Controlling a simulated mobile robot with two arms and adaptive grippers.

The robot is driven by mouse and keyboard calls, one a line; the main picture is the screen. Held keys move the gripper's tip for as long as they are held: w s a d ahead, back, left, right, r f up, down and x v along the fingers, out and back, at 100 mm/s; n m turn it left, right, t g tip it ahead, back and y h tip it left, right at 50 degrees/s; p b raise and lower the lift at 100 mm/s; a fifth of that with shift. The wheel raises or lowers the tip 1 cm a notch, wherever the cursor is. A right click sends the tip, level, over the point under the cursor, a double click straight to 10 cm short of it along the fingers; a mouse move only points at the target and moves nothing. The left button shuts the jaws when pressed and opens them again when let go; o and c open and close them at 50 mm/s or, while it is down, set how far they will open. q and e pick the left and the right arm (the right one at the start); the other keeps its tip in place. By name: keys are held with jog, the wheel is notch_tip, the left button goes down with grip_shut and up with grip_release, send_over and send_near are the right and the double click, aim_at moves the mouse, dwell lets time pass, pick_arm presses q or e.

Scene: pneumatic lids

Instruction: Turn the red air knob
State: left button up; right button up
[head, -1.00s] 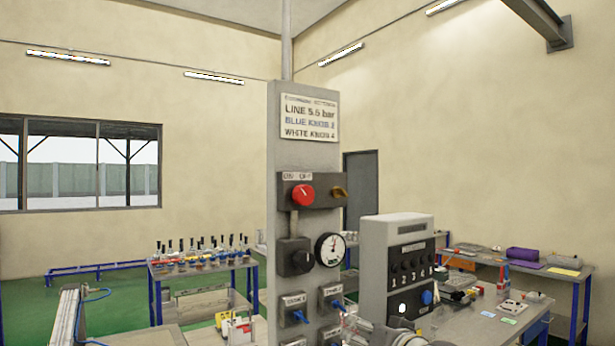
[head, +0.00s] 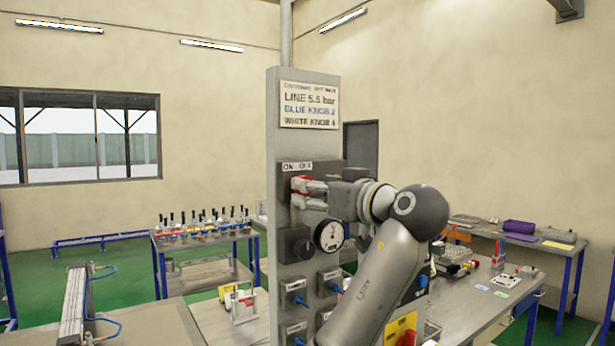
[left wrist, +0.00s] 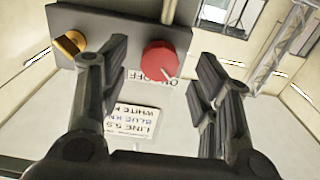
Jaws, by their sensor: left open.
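The red air knob (head: 297,181) is on a grey box on the upright panel, under an ON/OFF label (head: 297,166). In the head view the fingers partly hide it. In the left wrist view, which is upside down, the round red knob (left wrist: 160,58) shows whole, its white mark pointing down-right. My left gripper (head: 310,192) is open, one finger on each side of the knob. It also shows in the left wrist view (left wrist: 163,72), with gaps between both fingers and the knob. My right gripper is not in view.
A black knob (head: 296,244) and a gauge (head: 329,236) sit just below the red knob. A brass fitting (left wrist: 70,43) is beside it on the same box. Blue knobs (head: 296,283) are lower on the panel. A sign (head: 309,104) is above.

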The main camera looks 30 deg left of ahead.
pick_arm(q)
jog(key=p+x, duration=0.1)
jog(key=x, duration=0.2)
jog(key=shift+a, duration=0.2)
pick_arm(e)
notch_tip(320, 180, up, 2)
pick_arm(q)
jog(key=shift+w, duration=0.1)
jog(key=c, duration=1)
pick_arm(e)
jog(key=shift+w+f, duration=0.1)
